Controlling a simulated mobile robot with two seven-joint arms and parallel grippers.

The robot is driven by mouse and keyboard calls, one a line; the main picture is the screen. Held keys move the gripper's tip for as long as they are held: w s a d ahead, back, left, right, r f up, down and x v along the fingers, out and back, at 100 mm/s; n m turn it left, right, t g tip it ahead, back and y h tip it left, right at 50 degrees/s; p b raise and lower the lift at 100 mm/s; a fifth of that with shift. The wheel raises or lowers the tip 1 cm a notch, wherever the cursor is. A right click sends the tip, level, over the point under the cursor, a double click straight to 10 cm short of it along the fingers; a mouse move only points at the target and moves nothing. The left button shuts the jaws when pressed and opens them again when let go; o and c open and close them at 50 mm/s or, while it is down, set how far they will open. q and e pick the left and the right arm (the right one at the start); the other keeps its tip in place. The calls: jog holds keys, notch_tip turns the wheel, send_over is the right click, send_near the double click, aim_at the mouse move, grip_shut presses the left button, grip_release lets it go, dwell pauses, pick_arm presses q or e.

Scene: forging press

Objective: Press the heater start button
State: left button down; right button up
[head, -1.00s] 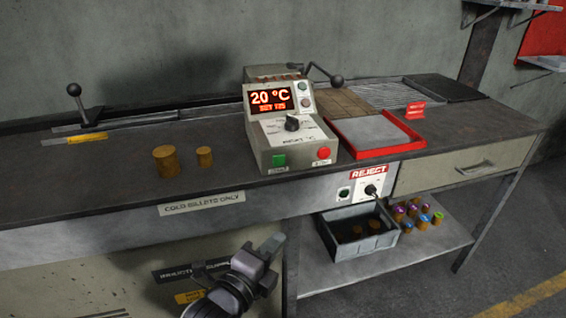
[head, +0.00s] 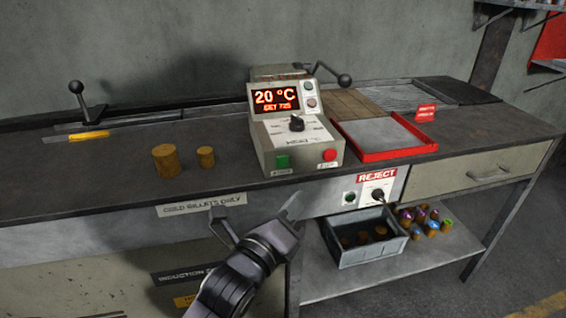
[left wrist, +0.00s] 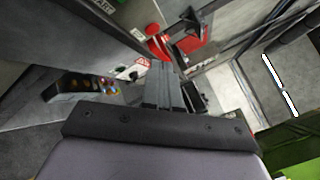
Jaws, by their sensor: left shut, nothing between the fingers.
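The heater control box (head: 297,135) stands on the bench in the head view. Its display (head: 276,100) reads 20 °C with a set line below. A dark dial (head: 296,123) sits on its sloped top. A green button (head: 282,161) is at the front left and a red button (head: 329,154) at the front right. My left gripper (head: 292,206) is shut and empty, in front of the bench edge, below the green button and apart from it. In the left wrist view its shut fingers (left wrist: 165,87) point toward the bench front. My right gripper is not in view.
Two brown billets (head: 167,160) stand left of the box. A red-rimmed tray (head: 396,154) is to its right. A lever (head: 78,90) rises at the far left. A reject panel (head: 372,192) is on the bench front, above a grey bin (head: 345,254) on the lower shelf.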

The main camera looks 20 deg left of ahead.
aim_at(283, 162)
pick_arm(q)
jog(key=w+a, duration=0.1)
jog(key=w, duration=0.1)
jog(key=w+a+b, duration=0.1)
jog(key=w+a, duration=0.3)
jog(key=w, duration=0.1)
jog(key=shift+w, duration=0.1)
jog(key=shift+d, duration=0.1)
dwell(0.9)
jog(key=shift+w, duration=0.1)
dwell(1.0)
jog(key=shift+w+a, duration=0.25)
